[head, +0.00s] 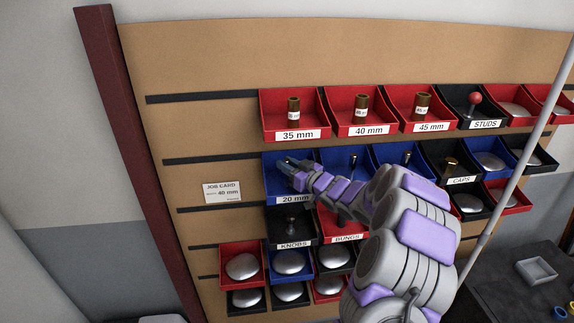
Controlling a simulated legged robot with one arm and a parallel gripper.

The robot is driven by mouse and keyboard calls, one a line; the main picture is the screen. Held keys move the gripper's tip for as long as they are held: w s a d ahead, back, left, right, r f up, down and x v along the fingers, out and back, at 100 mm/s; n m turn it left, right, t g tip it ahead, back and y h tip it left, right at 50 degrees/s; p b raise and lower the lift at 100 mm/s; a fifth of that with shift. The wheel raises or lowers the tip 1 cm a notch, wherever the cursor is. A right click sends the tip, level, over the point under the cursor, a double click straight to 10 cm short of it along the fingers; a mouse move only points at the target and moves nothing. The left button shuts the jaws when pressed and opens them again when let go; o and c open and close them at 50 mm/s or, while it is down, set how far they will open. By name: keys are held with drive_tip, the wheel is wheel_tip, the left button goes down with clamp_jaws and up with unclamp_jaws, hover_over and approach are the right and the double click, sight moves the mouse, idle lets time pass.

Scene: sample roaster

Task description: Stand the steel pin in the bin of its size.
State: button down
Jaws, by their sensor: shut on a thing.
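Two more blue bins stand to the right in the same row; a slim dark pin (353,161) stands in the middle one and another (407,158) in the right one. My arm hides the labels of these two bins.
Red bins labelled 35 mm (295,135), 40 mm (368,130) and 45 mm (431,127) hold brown pieces above. A job card (222,191) reading 40 mm hangs to the left. Black KNOBS (295,244) and red BUNGS bins (348,238) lie below. A pale pole (513,180) slants at right.

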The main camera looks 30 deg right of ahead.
drive_tip(key=shift+s+d+f, duration=0.1)
drive_tip(key=shift+d, duration=0.9)
drive_tip(key=c, duration=1.2)
unclamp_jaws()
drive_tip(key=shift+d+f, duration=0.1)
drive_tip(key=shift+d, duration=0.5)
drive_tip(key=shift+o, duration=0.9)
drive_tip(key=shift+a, duration=0.15)
drive_tip(key=shift+o, duration=0.5)
drive_tip(key=shift+a, duration=1.3)
